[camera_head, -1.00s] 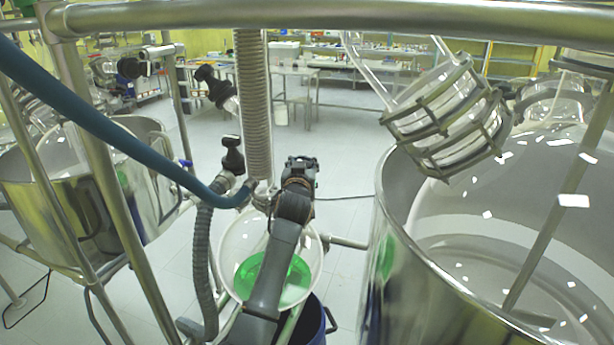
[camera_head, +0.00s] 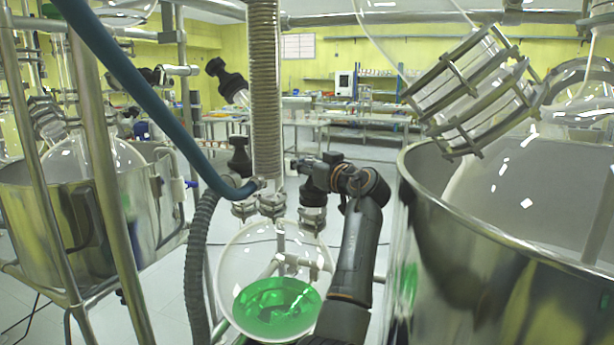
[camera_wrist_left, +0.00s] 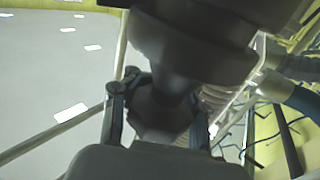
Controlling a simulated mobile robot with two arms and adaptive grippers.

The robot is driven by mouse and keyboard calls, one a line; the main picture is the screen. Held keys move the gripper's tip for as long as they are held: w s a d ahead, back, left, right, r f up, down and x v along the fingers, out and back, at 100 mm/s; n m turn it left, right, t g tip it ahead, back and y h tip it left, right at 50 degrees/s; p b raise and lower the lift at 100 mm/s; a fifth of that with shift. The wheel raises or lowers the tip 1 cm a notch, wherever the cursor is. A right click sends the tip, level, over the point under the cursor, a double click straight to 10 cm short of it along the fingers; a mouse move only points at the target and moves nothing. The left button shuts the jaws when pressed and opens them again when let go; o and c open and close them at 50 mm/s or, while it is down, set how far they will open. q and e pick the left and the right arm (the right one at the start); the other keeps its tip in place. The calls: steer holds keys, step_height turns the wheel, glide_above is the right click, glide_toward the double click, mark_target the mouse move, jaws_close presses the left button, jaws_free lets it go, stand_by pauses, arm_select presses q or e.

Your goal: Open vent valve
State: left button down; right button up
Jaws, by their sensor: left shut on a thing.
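The vent valve appears to be the black-knobbed valve on top of the round glass vessel; its lower body (camera_head: 313,194) shows just under my left gripper (camera_head: 308,174). In the left wrist view, the two fingers of my left gripper (camera_wrist_left: 158,118) close on a dark knob (camera_wrist_left: 160,105) from both sides. The gripper hides most of the knob in the head view, so I cannot tell how far the valve is turned. The round glass vessel (camera_head: 235,265) below holds green liquid (camera_head: 275,308). My right gripper is in neither view.
A second black knob (camera_head: 239,158) stands left of my gripper, beside a ribbed column (camera_head: 264,100). A blue hose (camera_head: 130,80) and a grey hose (camera_head: 197,255) run at the left. A large steel vessel (camera_head: 480,240) stands close at the right.

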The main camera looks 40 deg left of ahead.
arm_select(q)
steer(key=shift+s+f+n+g+y, duration=0.1)
steer(key=shift+f+n+g+y, duration=0.1)
steer(key=shift+n+g+y, duration=0.3)
steer(key=c, duration=0.9)
jaws_free()
steer(key=shift+r, duration=0.1)
steer(key=shift+c, duration=0.2)
steer(key=shift+r, duration=0.15)
step_height(320, 180, up, 10)
